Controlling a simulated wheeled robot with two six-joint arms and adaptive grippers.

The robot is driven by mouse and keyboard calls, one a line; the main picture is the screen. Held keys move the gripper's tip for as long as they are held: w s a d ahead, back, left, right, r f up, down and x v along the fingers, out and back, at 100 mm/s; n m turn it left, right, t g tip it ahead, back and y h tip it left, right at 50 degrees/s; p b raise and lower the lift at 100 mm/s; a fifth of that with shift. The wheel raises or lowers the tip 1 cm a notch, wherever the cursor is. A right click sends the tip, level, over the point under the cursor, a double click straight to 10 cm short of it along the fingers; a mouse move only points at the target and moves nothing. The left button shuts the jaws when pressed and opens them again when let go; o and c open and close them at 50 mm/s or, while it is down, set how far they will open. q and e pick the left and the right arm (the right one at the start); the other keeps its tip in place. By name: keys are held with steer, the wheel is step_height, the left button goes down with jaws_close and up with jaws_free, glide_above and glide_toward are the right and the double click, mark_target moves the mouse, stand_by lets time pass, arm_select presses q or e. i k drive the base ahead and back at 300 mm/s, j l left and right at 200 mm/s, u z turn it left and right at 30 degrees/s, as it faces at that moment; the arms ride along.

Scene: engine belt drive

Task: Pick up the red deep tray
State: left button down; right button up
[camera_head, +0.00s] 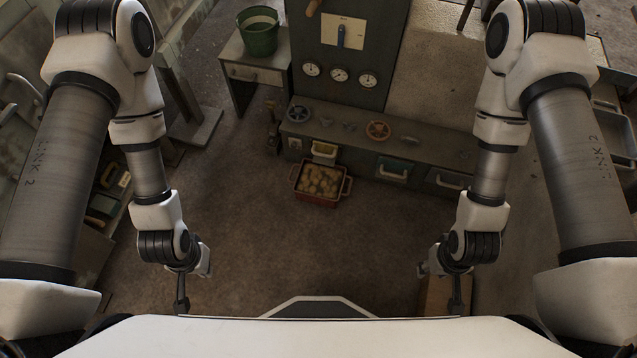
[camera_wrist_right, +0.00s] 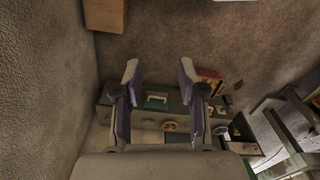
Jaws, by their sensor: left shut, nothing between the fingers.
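The red deep tray (camera_head: 318,200) stands on the floor in front of the grey bench, filled with rounded, tan, potato-like pieces. It also shows in the right wrist view (camera_wrist_right: 214,75), partly behind a finger. My left gripper (camera_head: 192,276) is shut and empty, hanging at the lower left, well short of the tray. My right gripper (camera_wrist_right: 160,75) is open with nothing between its fingers. In the head view it hangs at the lower right, apart from the tray.
A grey bench (camera_head: 430,150) with handwheels and drawers stands behind the tray, under a gauge panel (camera_head: 340,75). A green bucket (camera_head: 259,35) sits on a side table. A wooden box (camera_head: 434,297) is near my right gripper. The middle floor is clear.

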mark_target(316, 184)
steer(key=i+j+u, duration=0.55)
steer(key=i, duration=0.3)
steer(key=l, duration=0.1)
